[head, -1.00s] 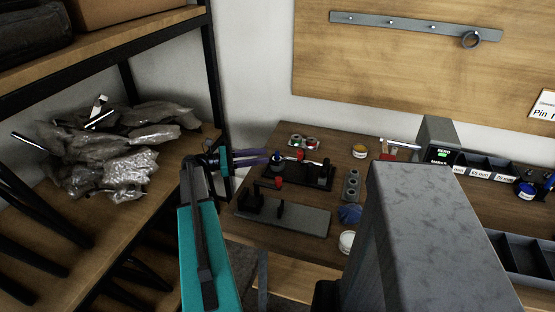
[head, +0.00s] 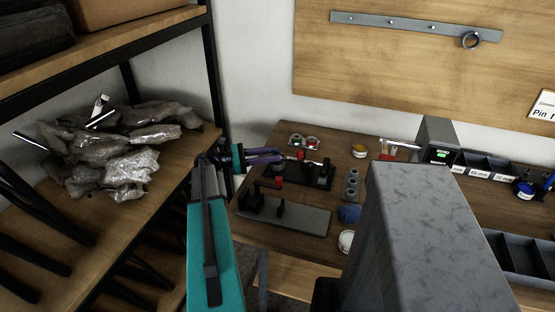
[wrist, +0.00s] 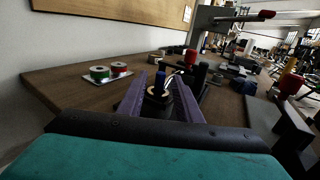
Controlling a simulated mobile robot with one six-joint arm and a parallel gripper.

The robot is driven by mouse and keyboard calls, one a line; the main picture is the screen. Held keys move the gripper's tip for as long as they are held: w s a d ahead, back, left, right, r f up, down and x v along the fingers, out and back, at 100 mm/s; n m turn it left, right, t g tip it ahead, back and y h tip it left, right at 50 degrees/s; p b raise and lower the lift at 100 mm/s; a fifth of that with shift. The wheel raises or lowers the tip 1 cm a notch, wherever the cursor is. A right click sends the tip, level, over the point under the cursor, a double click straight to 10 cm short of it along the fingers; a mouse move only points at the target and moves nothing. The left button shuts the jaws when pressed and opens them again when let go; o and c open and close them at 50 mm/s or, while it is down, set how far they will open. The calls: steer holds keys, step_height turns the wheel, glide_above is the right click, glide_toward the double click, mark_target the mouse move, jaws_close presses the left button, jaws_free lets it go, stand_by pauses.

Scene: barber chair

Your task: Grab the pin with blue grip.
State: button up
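My gripper (head: 281,155) reaches over the left part of the workbench, its purple fingers pointing away from the arm. In the wrist view the two fingers (wrist: 160,85) are apart. A small blue grip (wrist: 159,80) on a dark base, with a pale ring below it, shows in the gap between them. I cannot tell whether a finger touches it. In the head view the fingers hide this blue grip. A red grip (wrist: 192,56) stands just beyond, to the right; a red grip also shows in the head view (head: 278,181).
A black fixture (head: 318,176) and a grey fixture plate (head: 300,218) lie on the bench (head: 338,150). Red and green spools (wrist: 110,72) sit left of the fingers. A shelf (head: 120,225) with plastic bags (head: 125,140) stands left. Grey bins (head: 525,245) are at right.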

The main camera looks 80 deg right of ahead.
jaws_close()
steer(key=shift+r, duration=0.15)
step_height(320, 180, up, 10)
steer(key=b, duration=0.1)
stand_by(0.6)
stand_by(0.5)
